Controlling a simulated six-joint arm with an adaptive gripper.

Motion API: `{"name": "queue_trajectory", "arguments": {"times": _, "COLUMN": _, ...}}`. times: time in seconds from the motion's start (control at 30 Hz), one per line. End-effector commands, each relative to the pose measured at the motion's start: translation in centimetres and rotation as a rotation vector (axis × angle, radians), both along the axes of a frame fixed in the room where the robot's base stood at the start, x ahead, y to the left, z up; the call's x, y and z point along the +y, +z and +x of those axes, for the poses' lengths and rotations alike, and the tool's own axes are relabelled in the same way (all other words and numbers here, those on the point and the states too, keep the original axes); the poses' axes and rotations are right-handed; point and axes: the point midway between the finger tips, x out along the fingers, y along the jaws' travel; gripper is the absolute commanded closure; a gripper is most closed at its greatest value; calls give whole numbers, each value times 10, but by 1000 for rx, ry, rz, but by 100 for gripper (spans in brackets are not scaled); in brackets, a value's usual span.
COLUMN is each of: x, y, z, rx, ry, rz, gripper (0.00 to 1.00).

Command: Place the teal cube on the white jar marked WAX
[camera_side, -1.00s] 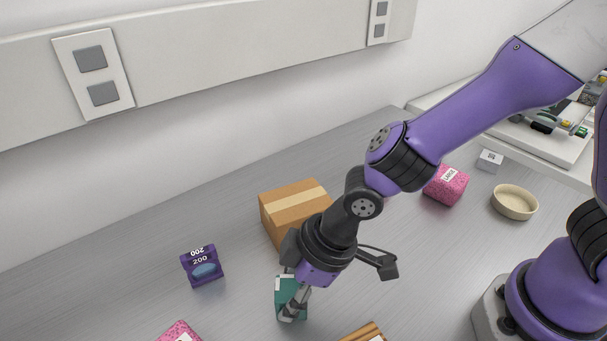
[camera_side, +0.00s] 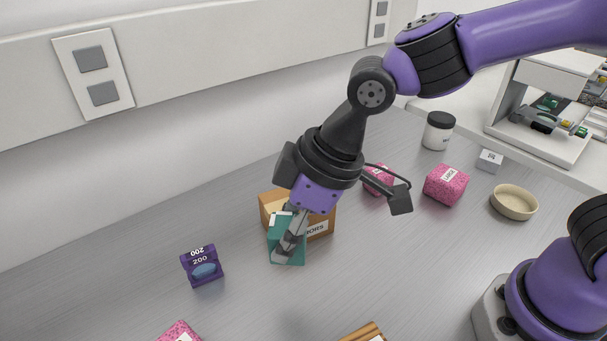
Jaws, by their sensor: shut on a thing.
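The teal cube (camera_side: 276,243) is held between the fingers of my gripper (camera_side: 290,240). It appears raised above the bench, in front of the cardboard box. My gripper is shut on it and points down and slightly left. A white jar (camera_side: 437,133) with a black lid stands at the back right, well to the right of my gripper. Its label is turned partly away and only a first letter, like a W, shows. One side of the cube is hidden by the fingers.
A cardboard box (camera_side: 320,226) stands just behind the cube. Pink speckled blocks (camera_side: 445,186) (camera_side: 378,180) lie between it and the jar. A cream bowl (camera_side: 514,202), a small grey box (camera_side: 489,161) and an instrument (camera_side: 550,110) are at right. A purple box (camera_side: 202,266) sits at left.

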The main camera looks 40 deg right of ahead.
Motion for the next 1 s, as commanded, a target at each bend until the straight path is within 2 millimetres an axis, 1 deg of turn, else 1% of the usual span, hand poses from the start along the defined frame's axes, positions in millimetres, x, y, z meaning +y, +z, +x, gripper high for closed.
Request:
{"name": "queue_trajectory", "arguments": {"times": 0.03, "x": -9, "y": 5, "z": 14, "rx": -3, "ry": -52, "rz": 2, "gripper": 100}}
{"name": "queue_trajectory", "arguments": {"times": 0.07, "x": -17, "y": 8, "z": 23, "rx": -2, "ry": -89, "rz": 1, "gripper": 100}}
{"name": "queue_trajectory", "arguments": {"times": 0.17, "x": -49, "y": 17, "z": 60, "rx": -3, "ry": -245, "rz": 1, "gripper": 100}}
{"name": "queue_trajectory", "arguments": {"times": 0.2, "x": -66, "y": 22, "z": 75, "rx": -3, "ry": -319, "rz": 1, "gripper": 100}}
{"name": "queue_trajectory", "arguments": {"times": 0.27, "x": -95, "y": 29, "z": 96, "rx": -4, "ry": -435, "rz": 2, "gripper": 100}}
{"name": "queue_trajectory", "arguments": {"times": 0.3, "x": -115, "y": 34, "z": 109, "rx": -4, "ry": -514, "rz": 2, "gripper": 100}}
{"name": "queue_trajectory", "arguments": {"times": 0.37, "x": -149, "y": 41, "z": 125, "rx": -3, "ry": -635, "rz": 2, "gripper": 100}}
{"name": "queue_trajectory", "arguments": {"times": 0.4, "x": -172, "y": 46, "z": 134, "rx": -4, "ry": -717, "rz": 2, "gripper": 100}}
{"name": "queue_trajectory", "arguments": {"times": 0.47, "x": -207, "y": 53, "z": 145, "rx": -4, "ry": -841, "rz": 3, "gripper": 100}}
{"name": "queue_trajectory", "arguments": {"times": 0.5, "x": -232, "y": 57, "z": 149, "rx": -4, "ry": -924, "rz": 2, "gripper": 100}}
{"name": "queue_trajectory", "arguments": {"times": 0.57, "x": -268, "y": 64, "z": 153, "rx": -4, "ry": -1046, "rz": 2, "gripper": 100}}
{"name": "queue_trajectory", "arguments": {"times": 0.6, "x": -292, "y": 68, "z": 154, "rx": -3, "ry": -1126, "rz": 2, "gripper": 100}}
{"name": "queue_trajectory", "arguments": {"times": 0.67, "x": -325, "y": 74, "z": 152, "rx": -4, "ry": -1236, "rz": 1, "gripper": 100}}
{"name": "queue_trajectory", "arguments": {"times": 0.7, "x": -345, "y": 77, "z": 150, "rx": -4, "ry": -1304, "rz": 1, "gripper": 100}}
{"name": "queue_trajectory", "arguments": {"times": 0.8, "x": -386, "y": 84, "z": 141, "rx": -4, "ry": -1448, "rz": 1, "gripper": 100}}
{"name": "queue_trajectory", "arguments": {"times": 0.9, "x": -413, "y": 89, "z": 132, "rx": -4, "ry": -1548, "rz": 1, "gripper": 100}}
{"name": "queue_trajectory", "arguments": {"times": 1.0, "x": -430, "y": 91, "z": 126, "rx": -4, "ry": -1603, "rz": 1, "gripper": 100}}
